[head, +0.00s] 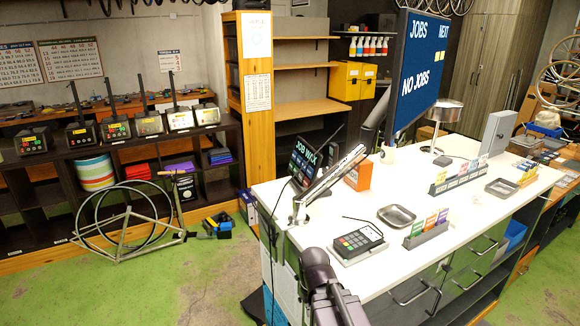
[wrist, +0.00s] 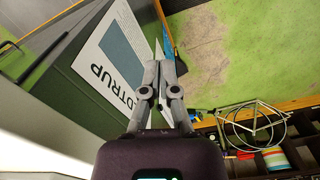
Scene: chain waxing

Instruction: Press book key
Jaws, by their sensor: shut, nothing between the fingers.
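A keypad (head: 358,242) with a dark face and small coloured keys lies on the white counter (head: 420,185), near its front left part. The keys are too small to read, so I cannot tell which one is the book key. My gripper (wrist: 162,66) is shut and empty in the wrist view, with its two grey fingers together. It points past a dark green panel towards the floor, and the keypad is not in that view. In the head view part of my arm shows at the bottom, but I cannot make out the fingertips.
A large screen (head: 420,62) reads "JOBS NEXT" and "NO JOBS". A slanted metal arm (head: 328,178) rises left of the keypad. A metal dish (head: 396,215) and a card holder (head: 427,232) stand to its right.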

